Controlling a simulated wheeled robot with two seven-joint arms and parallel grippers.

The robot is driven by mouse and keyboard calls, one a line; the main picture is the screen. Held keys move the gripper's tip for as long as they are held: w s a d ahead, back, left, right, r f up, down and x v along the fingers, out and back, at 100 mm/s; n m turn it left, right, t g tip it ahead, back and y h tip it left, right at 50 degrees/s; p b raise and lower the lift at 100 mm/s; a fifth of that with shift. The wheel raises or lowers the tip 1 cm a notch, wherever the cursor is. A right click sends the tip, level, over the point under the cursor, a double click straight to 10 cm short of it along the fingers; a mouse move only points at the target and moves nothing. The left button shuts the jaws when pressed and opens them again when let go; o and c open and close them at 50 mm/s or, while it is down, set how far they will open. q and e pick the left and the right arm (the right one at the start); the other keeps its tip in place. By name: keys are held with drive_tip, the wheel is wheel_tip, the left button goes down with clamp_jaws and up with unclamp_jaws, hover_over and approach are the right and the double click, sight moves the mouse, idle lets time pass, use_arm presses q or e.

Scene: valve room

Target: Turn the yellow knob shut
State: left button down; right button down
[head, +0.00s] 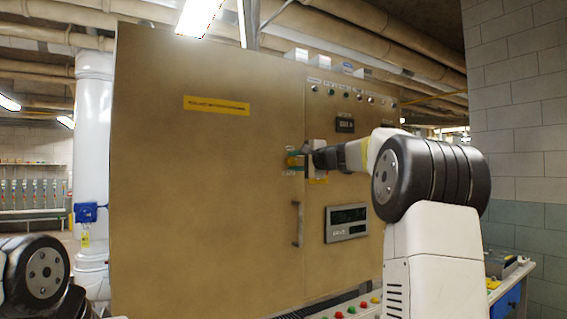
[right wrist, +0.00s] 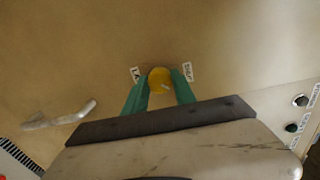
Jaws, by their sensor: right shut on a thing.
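The yellow knob (right wrist: 160,79) sits on the tan cabinet front, with small white labels on its left and right in the right wrist view. The green fingers of my right gripper (right wrist: 160,88) are closed around it, one on each side. In the head view, my right gripper (head: 296,161) reaches the cabinet (head: 200,200) from the right, and the knob is hard to make out there. The small print on the labels is too small to read surely. My left gripper is out of the head view; only part of my left arm shows at lower left.
A vertical door handle (head: 297,224) is below the gripper. A display panel (head: 346,222) and a row of small buttons (head: 345,91) are on the cabinet's right part. A white pipe with a blue valve (head: 86,212) stands at left. A block wall (head: 520,150) is at right.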

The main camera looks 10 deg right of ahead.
drive_tip(key=n, duration=0.4)
drive_tip(key=shift+f+n, duration=0.15)
drive_tip(key=shift+n, duration=2.25)
drive_tip(key=c, duration=1)
unclamp_jaws()
drive_tip(key=v, duration=0.7)
drive_tip(key=shift+s, duration=0.45)
